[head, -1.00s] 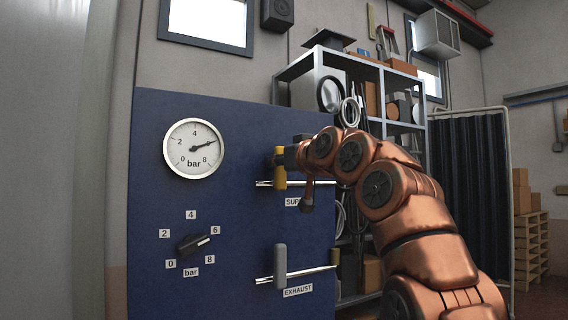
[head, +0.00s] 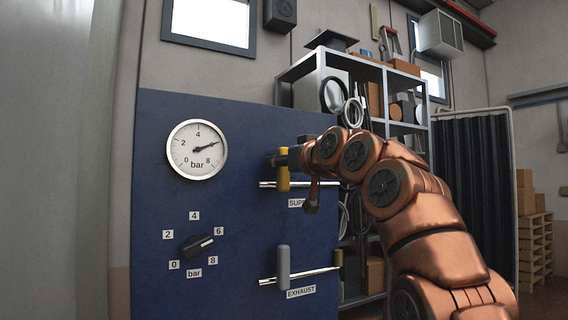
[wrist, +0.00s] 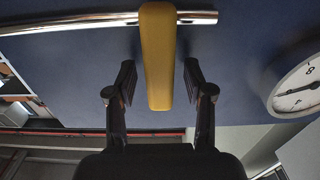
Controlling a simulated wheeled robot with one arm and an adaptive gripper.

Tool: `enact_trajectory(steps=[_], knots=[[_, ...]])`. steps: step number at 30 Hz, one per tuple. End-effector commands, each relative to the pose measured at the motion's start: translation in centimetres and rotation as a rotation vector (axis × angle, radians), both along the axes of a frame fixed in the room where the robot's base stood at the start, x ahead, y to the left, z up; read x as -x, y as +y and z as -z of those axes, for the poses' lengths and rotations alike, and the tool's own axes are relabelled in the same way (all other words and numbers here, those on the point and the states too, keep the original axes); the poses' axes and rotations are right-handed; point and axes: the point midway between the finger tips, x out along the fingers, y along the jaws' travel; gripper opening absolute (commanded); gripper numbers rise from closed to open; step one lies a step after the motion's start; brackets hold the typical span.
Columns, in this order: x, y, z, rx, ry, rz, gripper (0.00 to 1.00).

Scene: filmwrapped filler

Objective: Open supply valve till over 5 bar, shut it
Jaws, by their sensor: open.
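The yellow supply valve handle (head: 284,182) is on the blue panel (head: 240,125) and stands upright, square across its horizontal pipe (head: 325,184). My gripper (head: 285,158) is at the handle's upper part. In the wrist view, the yellow handle (wrist: 158,50) lies between the fingers of my open gripper (wrist: 159,75), with a gap on each side. The label below the handle is partly hidden by my arm. The round pressure gauge (head: 186,153) has its needle at about 6 bar; it also shows partly in the wrist view (wrist: 305,102).
The grey exhaust handle (head: 283,265) stands upright across its lower pipe. A black knob (head: 197,245) with a 0 to 8 bar scale points between 6 and 8. A loaded metal shelf (head: 305,65) stands right of the panel, behind my arm. A dark curtain (head: 480,190) hangs farther right.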

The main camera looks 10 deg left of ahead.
Motion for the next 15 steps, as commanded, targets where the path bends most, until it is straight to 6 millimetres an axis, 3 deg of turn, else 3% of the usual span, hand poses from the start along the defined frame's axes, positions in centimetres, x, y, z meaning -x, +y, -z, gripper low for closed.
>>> enact_trajectory(steps=[15], knots=[[2.3, -1.6, -0.1, -0.001, -0.002, 0.002, 0.52]])
